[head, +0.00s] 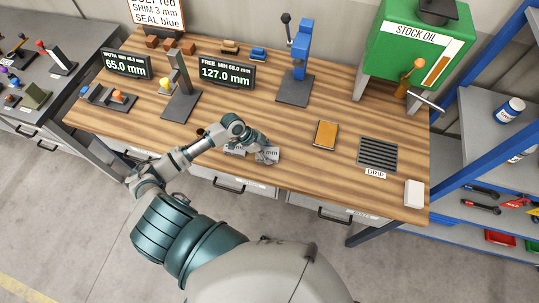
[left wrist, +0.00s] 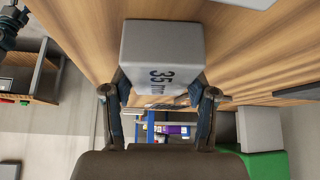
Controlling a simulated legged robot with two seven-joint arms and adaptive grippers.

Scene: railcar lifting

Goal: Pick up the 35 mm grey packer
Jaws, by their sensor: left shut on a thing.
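The 35 mm grey packer (left wrist: 162,50) is a light grey block with "35 mm" printed in dark on it. It fills the space between the two fingers of my left gripper (left wrist: 161,92) in the left wrist view, and the gripper is shut on it. In the head view my left gripper (head: 263,148) is at the front part of the wooden bench, and the packer (head: 271,155) shows partly under it. I cannot tell whether the packer touches the bench top. Another grey block (head: 234,152) lies just left of it, partly hidden by my arm. My right gripper is not in view.
The wooden bench (head: 340,185) carries a blue press (head: 299,60), a grey stand (head: 181,90), two displays, an orange-brown pad (head: 325,134), a dark grille (head: 377,154) and a white block (head: 414,193).

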